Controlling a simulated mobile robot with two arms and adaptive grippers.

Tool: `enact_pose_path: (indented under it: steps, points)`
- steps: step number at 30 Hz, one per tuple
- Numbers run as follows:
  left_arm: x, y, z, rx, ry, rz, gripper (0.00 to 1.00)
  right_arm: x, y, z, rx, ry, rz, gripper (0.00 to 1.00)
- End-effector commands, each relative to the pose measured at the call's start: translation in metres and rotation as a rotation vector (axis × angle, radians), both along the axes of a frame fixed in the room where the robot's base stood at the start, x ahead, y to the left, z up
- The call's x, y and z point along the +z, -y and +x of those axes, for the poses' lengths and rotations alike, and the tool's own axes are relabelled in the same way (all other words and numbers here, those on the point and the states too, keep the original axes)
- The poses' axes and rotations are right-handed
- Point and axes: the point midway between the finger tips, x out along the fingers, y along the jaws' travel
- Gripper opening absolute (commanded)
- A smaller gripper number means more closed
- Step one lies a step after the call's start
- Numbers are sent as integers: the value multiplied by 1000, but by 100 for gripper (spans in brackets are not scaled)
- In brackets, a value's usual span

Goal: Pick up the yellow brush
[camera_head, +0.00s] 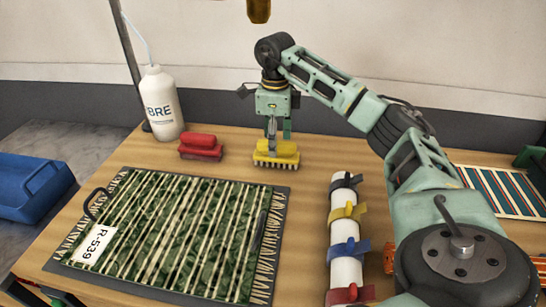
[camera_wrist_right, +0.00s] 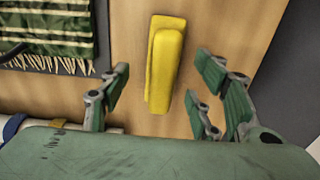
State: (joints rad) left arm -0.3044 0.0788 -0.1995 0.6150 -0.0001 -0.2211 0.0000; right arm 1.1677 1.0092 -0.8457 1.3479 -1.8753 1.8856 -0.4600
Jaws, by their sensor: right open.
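The yellow brush (camera_head: 276,153) stands on the wooden table behind the rug's back right corner, bristles down. My right gripper (camera_head: 277,130) is directly above it, pointing down. In the right wrist view the yellow brush (camera_wrist_right: 164,64) lies between the lines of the two spread fingers, and the right gripper (camera_wrist_right: 158,95) is open with nothing held. Whether the fingertips reach down beside the brush handle is hard to tell. My left gripper is not clearly in view.
A red brush (camera_head: 201,147) and a white bottle (camera_head: 161,104) stand left of the yellow brush. A green striped rug (camera_head: 170,235) lies on a dark mat in front. A white roll with coloured clamps (camera_head: 346,230) lies to the right. A blue bin (camera_head: 30,187) is far left.

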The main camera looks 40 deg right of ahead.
Motion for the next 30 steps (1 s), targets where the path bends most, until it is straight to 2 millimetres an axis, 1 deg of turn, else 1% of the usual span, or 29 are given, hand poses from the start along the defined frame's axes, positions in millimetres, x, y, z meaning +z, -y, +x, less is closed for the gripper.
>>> enact_pose_path:
  steps: [6,12,15,21,23,30]
  points:
    - [6,1,7,0,11,-1,40,-27,0,2,1,-3,2,57]
    - [10,1,9,0,15,-1,40,-55,1,5,2,0,1,57]
    - [10,1,9,0,15,-1,40,-61,1,5,2,2,2,57]
    - [9,0,9,0,14,-1,40,-62,1,6,2,2,2,57]
    - [9,0,8,0,13,-1,40,-62,1,6,2,3,3,54]
    - [9,0,7,-1,11,0,40,-61,1,6,2,3,3,33]
